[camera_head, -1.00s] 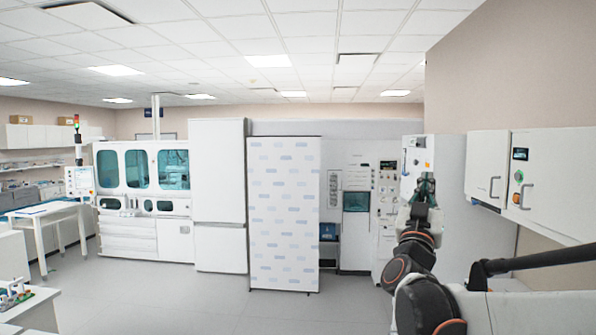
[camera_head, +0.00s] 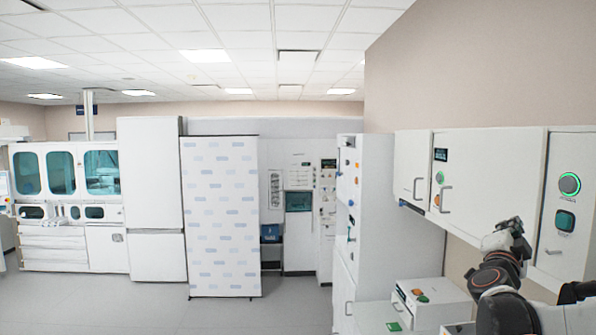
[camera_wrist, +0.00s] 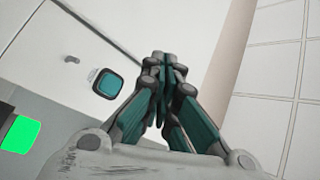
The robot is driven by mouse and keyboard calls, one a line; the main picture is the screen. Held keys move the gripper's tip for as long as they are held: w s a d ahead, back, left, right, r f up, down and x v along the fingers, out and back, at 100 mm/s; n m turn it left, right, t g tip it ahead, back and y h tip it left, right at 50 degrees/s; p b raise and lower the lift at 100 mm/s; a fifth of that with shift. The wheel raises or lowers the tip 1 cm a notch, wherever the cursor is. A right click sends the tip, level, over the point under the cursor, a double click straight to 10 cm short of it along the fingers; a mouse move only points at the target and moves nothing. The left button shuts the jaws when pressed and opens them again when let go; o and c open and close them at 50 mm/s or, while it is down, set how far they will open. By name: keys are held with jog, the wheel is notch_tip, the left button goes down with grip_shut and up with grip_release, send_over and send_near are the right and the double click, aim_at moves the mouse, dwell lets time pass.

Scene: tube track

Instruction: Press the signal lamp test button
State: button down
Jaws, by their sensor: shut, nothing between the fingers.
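On the white wall cabinet at far right are a round green-ringed button (camera_head: 569,184) and, below it, a square dark teal button (camera_head: 565,221). Their labels are too small to read, so I cannot tell which is the signal lamp test button. A square teal button (camera_wrist: 109,84) also shows in the wrist view, left of my gripper and apart from it. My gripper (camera_wrist: 165,62) is shut and empty, its teal-padded fingertips together. In the head view my gripper (camera_head: 517,226) is in front of the wall cabinets, left of the square button.
Wall cabinets with handles (camera_head: 445,198) run along the right. Below them stands a white box (camera_head: 428,300) with green and orange buttons. A tall white cabinet (camera_head: 374,205) stands left of these. A bright green panel (camera_wrist: 19,134) shows in the wrist view. Open floor lies at left.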

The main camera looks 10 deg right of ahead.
aim_at(563, 221)
jog(key=shift+s+d+m, duration=0.2)
jog(key=shift+d+m, duration=0.1)
jog(key=shift+d, duration=0.15)
jog(key=s+d, duration=0.1)
jog(key=d, duration=0.7)
jog(key=shift+d, duration=0.35)
dwell(1.3)
jog(key=shift+s+d+b, duration=0.1)
jog(key=shift+d+b, duration=0.25)
jog(key=shift+d, duration=0.05)
jog(key=shift+d, duration=0.5)
dwell(0.7)
jog(key=shift+a, duration=0.9)
